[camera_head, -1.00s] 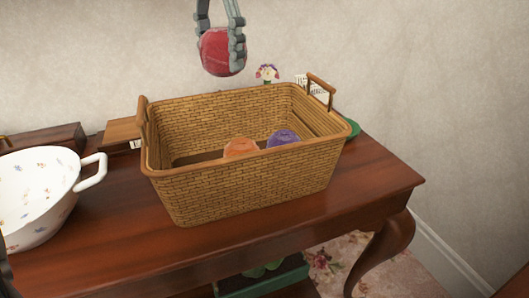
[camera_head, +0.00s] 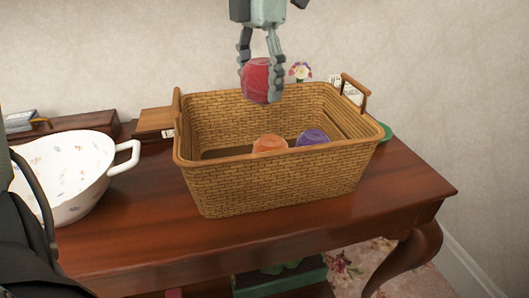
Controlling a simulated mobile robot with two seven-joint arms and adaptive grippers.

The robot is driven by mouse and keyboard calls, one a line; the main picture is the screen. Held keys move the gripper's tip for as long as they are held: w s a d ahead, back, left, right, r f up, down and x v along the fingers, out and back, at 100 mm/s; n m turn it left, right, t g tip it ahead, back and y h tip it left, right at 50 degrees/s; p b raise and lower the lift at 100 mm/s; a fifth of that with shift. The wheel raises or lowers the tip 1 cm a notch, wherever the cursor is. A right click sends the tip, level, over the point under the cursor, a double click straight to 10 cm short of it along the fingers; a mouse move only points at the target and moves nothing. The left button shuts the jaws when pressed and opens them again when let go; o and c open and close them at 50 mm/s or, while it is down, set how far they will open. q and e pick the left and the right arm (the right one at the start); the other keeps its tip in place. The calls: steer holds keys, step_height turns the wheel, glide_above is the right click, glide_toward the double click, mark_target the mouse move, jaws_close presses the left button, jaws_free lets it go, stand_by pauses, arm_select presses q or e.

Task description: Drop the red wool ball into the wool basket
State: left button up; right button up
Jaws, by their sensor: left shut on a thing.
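The red wool ball (camera_head: 256,81) is held between the fingers of my left gripper (camera_head: 261,84), which points down from the top of the view. The ball shows in front of the back rim of the wicker wool basket (camera_head: 275,188), above its opening. The basket stands upright on the wooden table. Inside it lie an orange ball (camera_head: 270,144) and a purple ball (camera_head: 313,137), partly hidden by the front wall. My right gripper is not in view.
A white flowered bowl (camera_head: 75,165) with a handle stands left of the basket. Wooden boxes (camera_head: 155,121) and a small flower ornament (camera_head: 300,71) are behind. The basket's handles (camera_head: 355,90) rise above its rim. The table top (camera_head: 400,185) is clear at the right front.

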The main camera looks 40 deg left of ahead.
mark_target(260, 62)
arm_select(q)
steer(key=o, duration=1.2)
steer(key=shift+r, duration=0.1)
step_height(260, 62, up, 12)
steer(key=shift+f, duration=0.1)
step_height(260, 62, down, 12)
step_height(260, 62, up, 3)
steer(key=shift+r, duration=0.75)
